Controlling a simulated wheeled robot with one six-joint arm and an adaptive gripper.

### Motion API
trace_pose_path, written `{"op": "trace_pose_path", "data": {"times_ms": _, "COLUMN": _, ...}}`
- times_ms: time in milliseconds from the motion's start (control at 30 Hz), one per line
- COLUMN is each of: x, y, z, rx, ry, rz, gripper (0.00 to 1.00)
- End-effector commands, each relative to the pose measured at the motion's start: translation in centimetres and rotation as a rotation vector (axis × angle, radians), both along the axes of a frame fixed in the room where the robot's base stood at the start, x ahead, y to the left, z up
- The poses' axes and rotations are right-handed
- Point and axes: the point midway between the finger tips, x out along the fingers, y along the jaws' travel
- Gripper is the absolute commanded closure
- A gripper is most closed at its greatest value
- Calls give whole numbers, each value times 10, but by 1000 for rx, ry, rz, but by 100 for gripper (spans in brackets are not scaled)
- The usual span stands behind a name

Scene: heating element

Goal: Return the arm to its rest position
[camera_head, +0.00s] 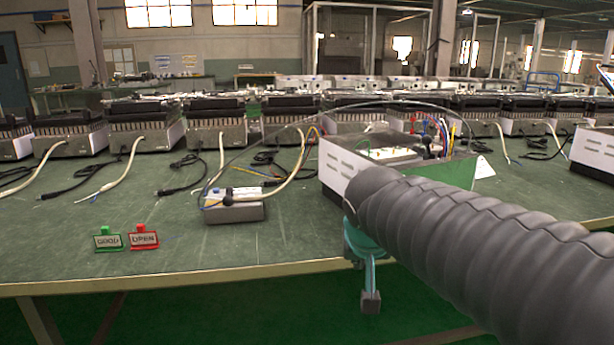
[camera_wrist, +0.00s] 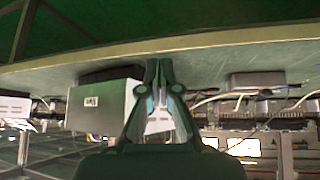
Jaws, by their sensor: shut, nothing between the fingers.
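My grey ribbed arm (camera_head: 470,250) reaches in from the lower right in the head view. At its end my gripper (camera_head: 370,300) hangs down in front of the table's front edge, over the green floor. In the wrist view my gripper (camera_wrist: 158,64) has its fingers together, with nothing held. The arm hides part of the table's right side. An opened white unit (camera_head: 345,162) with exposed wires stands on the green table (camera_head: 130,215) behind the arm.
A small grey tester box (camera_head: 234,212) with cables stands left of the white unit. Several heater units (camera_head: 70,138) line the back.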

Motion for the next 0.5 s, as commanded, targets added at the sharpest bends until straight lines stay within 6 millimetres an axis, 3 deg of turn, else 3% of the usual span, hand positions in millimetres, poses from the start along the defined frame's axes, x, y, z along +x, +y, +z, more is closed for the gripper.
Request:
{"op": "trace_pose_path", "data": {"times_ms": 100, "x": -51, "y": -30, "z": -4, "rx": 3, "ry": 46, "rz": -1, "gripper": 100}}
{"op": "trace_pose_path", "data": {"times_ms": 300, "x": -128, "y": -57, "z": -28, "rx": 22, "ry": 112, "rz": 22, "gripper": 100}}
{"op": "trace_pose_path", "data": {"times_ms": 500, "x": -171, "y": -63, "z": -49, "rx": 39, "ry": 145, "rz": 46, "gripper": 100}}
